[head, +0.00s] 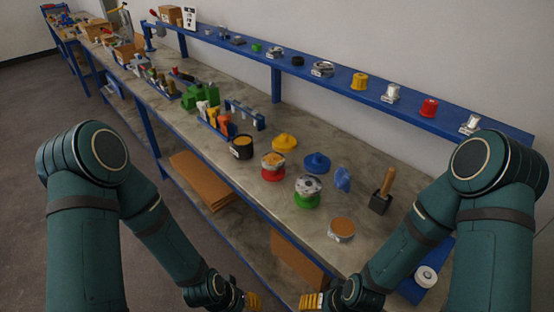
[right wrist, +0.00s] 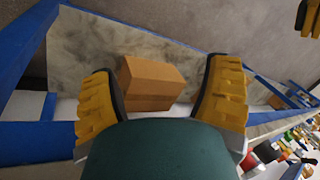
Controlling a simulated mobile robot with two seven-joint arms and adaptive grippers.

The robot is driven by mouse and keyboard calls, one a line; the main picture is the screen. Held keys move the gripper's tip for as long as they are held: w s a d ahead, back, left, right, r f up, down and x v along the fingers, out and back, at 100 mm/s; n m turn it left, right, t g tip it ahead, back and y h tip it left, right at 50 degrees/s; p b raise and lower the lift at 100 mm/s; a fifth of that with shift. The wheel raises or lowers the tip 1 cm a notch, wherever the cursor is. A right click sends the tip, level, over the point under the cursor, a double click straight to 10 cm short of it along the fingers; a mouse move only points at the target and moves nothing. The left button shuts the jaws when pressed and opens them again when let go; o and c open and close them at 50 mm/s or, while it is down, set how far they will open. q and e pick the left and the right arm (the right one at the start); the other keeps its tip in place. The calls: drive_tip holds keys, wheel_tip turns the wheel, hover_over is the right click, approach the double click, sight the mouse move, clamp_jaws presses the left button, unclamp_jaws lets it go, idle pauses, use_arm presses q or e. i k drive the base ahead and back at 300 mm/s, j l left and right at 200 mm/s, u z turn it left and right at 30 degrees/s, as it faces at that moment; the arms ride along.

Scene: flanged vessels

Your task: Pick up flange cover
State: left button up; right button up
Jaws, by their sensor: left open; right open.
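A yellow flange cover (head: 285,142) and a blue flange cover (head: 317,162) lie on the bench, with a second blue piece (head: 343,180) standing tilted to their right. Nearer stand a red-based vessel (head: 272,168) and a green-based vessel (head: 307,193), both with mottled contents. My left gripper (head: 252,301) and right gripper (head: 312,301) are at the bottom of the head view, at the bench's front side, away from the covers. In the right wrist view my right gripper (right wrist: 162,78) is open and empty, yellow fingers wide apart.
A dark cup (head: 242,147), a round tin (head: 341,229) and a wooden-handled tool (head: 383,190) stand on the bench. A blue shelf with several small items runs along the wall. Cardboard (head: 200,180) lies on the lower shelf; a box (right wrist: 150,84) shows beyond my right fingers.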

sight(284, 143)
drive_tip(key=i+j, duration=0.15)
drive_tip(key=j, duration=0.2)
drive_tip(key=i+j, duration=0.15)
drive_tip(key=j, duration=0.2)
drive_tip(key=i+j, duration=0.1)
drive_tip(key=j, duration=0.25)
drive_tip(key=i+j, duration=0.15)
drive_tip(key=j, duration=0.2)
drive_tip(key=i+j, duration=0.15)
drive_tip(key=j, duration=0.2)
drive_tip(key=i+j+z, duration=0.1)
drive_tip(key=j+z, duration=0.5)
drive_tip(key=z, duration=0.15)
drive_tip(key=i, duration=0.05)
